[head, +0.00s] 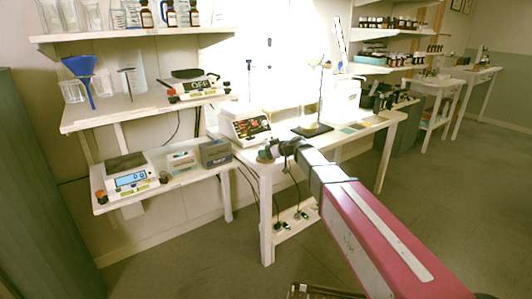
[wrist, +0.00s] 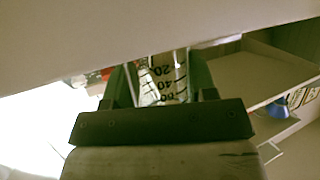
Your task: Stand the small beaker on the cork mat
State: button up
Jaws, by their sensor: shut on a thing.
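The small beaker (wrist: 163,78) is clear glass with dark graduation marks. In the wrist view it sits between the two fingers of my gripper (wrist: 163,72), which is shut on it. The marks read upside down in that view. In the head view my arm reaches to the near left corner of the white table, and the beaker cannot be made out there. Several small flat mats lie along the right part of that table. A tan one (head: 356,126) looks like the cork mat, but it is too small to be sure. My gripper is well to its left.
An instrument with a display (head: 245,126) stands beside my wrist on the table. A stand with a dark base (head: 313,130) is between it and the mats. Shelves with scales (head: 131,180), glassware and bottles are at the left.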

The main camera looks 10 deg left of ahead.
jog(key=shift+f, duration=0.1)
jog(key=o, duration=0.9)
jog(key=shift+d, duration=0.1)
jog(key=v, duration=1.2)
jog(key=s+d+f+m+g+h, duration=0.1)
jog(key=s+d+f+m+h, duration=0.3)
jog(key=s+d+f, duration=0.3)
jog(key=s+d+f+m+g+h, duration=0.1)
jog(key=s+d+f+m+h, duration=0.3)
jog(key=d, duration=1.1)
jog(key=s+d+f+m+g+h, duration=0.2)
jog(key=s+d+f+m+h, duration=0.2)
jog(key=s+d+f, duration=0.6)
jog(key=shift+s+d+f+m+h, duration=0.15)
jog(key=shift+d+f+m, duration=0.2)
jog(key=shift+f, duration=0.2)
jog(key=shift+w+d+f+m+h, duration=0.1)
jog(key=shift+d+f+m, duration=0.15)
jog(key=shift+f+m, duration=0.25)
jog(key=shift+s+d+f+m+h, duration=0.15)
jog(key=shift+d+f+m, duration=0.2)
jog(key=shift+f, duration=0.25)
